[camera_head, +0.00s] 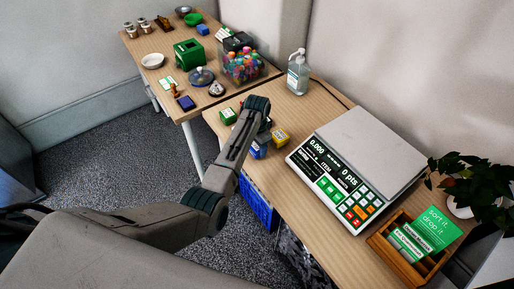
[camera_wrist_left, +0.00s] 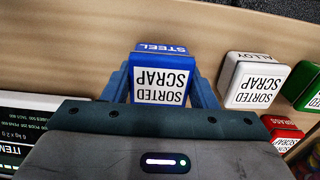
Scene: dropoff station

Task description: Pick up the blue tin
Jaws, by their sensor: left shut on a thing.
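The blue tin (camera_wrist_left: 160,82) shows in the left wrist view, with a "STEEL" lid and a white "SORTED SCRAP" label. My left gripper (camera_wrist_left: 158,88) is shut on it, one blue-grey finger along each side. In the head view my left arm comes in from the left and the gripper (camera_head: 262,133) points down at the near table. It hides much of the blue tin (camera_head: 258,152). Whether the tin touches the table I cannot tell. My right gripper is in neither view.
A white "ALLOY" tin (camera_wrist_left: 256,80), a red tin (camera_wrist_left: 284,132) and a green tin (camera_wrist_left: 307,85) stand beside the blue one. A blue crate (camera_head: 258,202) is below.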

